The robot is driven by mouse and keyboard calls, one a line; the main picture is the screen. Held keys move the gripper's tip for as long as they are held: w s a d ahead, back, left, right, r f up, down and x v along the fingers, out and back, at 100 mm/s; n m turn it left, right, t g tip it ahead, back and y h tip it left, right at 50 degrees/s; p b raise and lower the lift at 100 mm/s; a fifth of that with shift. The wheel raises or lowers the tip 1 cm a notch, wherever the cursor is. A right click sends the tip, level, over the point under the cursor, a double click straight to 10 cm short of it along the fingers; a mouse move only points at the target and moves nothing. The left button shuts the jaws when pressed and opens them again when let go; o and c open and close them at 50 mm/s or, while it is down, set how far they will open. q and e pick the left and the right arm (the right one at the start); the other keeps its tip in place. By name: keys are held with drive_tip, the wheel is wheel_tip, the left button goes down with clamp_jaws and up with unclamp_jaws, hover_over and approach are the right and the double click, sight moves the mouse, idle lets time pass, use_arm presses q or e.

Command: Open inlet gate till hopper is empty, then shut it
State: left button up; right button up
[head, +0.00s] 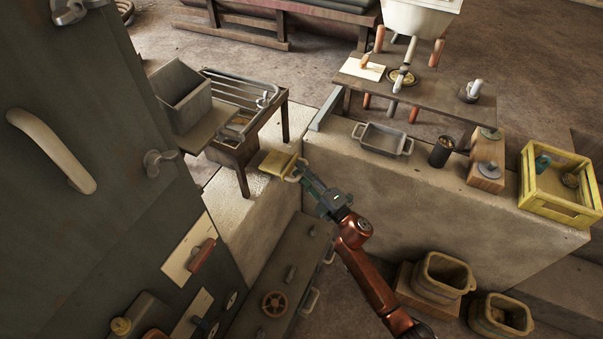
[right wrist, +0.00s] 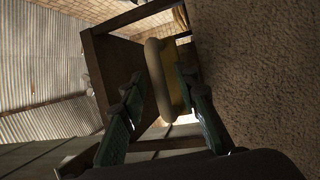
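A yellow slide plate (head: 277,163) with a pale loop handle (head: 294,172), which looks like the inlet gate, sits at the concrete wall's left end beside a wooden stand. My right gripper (head: 302,172) is at this handle. In the right wrist view its green fingers (right wrist: 160,80) stand apart on either side of the pale handle (right wrist: 157,75), with a small gap that looks unclosed. A grey open-topped box (head: 181,94), possibly the hopper, stands on the wooden stand; its contents cannot be made out. My left gripper is out of view.
A dark panel with a pale handle (head: 52,150) fills the left side. A grey tray (head: 382,139), a dark cup (head: 441,152) and a yellow crate (head: 560,210) stand on the concrete wall (head: 400,185). Two tan pots stand below at right. A white basin (head: 418,18) is at the back.

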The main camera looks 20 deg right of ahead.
drive_tip(key=shift+s, duration=0.1)
drive_tip(key=v, duration=1.2)
